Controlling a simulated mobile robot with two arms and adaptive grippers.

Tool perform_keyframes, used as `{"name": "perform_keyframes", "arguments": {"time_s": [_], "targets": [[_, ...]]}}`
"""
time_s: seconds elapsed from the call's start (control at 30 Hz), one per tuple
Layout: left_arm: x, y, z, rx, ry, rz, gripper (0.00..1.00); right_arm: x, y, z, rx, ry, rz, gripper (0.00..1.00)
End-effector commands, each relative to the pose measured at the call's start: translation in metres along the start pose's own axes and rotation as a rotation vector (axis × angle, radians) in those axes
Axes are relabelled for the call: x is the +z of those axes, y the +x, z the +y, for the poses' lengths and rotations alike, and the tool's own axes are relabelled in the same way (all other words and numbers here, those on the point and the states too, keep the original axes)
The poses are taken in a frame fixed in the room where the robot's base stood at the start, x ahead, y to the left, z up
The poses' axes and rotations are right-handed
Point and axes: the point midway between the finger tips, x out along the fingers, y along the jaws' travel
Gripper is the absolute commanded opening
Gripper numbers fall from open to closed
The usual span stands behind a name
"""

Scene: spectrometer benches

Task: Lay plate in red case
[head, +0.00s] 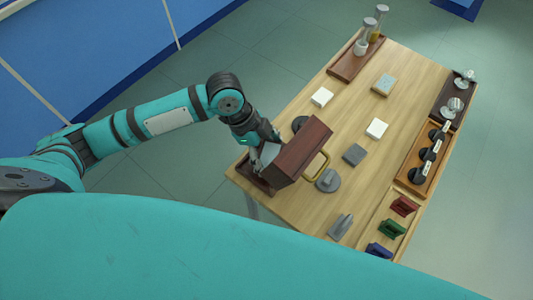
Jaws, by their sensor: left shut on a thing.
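My left gripper (263,143) is at the near left corner of the table, right beside a reddish-brown box (302,148) with a brass handle. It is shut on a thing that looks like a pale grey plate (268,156). The box and fingers partly hide it, so its outline is unclear. A small red case (403,206) lies in a light wooden tray at the right front, well apart from the gripper. Green (390,229) and blue (378,250) ones are in line with it. My right gripper is not in view.
A dark tray (248,180) lies under the gripper. Pale blocks (377,128), a grey block (354,154) and grey round-based pieces (328,180) stand mid-table. Trays with black stands (431,150) and glassware (455,103) line the right edge.

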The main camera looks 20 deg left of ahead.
Motion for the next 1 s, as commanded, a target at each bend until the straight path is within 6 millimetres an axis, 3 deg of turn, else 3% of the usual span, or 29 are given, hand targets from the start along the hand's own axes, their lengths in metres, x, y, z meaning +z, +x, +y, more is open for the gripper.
{"name": "perform_keyframes", "arguments": {"time_s": [0.1, 0.4, 0.43, 0.57, 0.87, 1.0], "targets": [[0.006, 0.015, 0.000, 0.001, -0.002, 0.001, 0.45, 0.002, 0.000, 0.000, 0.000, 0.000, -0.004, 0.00], [0.007, 0.018, 0.000, -0.001, 0.000, 0.000, 0.45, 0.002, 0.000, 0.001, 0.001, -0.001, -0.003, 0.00], [0.008, 0.018, 0.000, -0.001, 0.000, -0.001, 0.84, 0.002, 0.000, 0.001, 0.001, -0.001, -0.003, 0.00], [0.008, 0.018, 0.000, -0.001, 0.000, -0.001, 1.00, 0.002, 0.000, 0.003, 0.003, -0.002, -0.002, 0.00], [0.007, 0.016, 0.000, -0.001, 0.000, 0.000, 1.00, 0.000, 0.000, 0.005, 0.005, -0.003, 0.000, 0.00], [0.008, 0.003, -0.001, -0.004, 0.000, -0.001, 1.00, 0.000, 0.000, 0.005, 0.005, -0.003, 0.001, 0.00]]}}
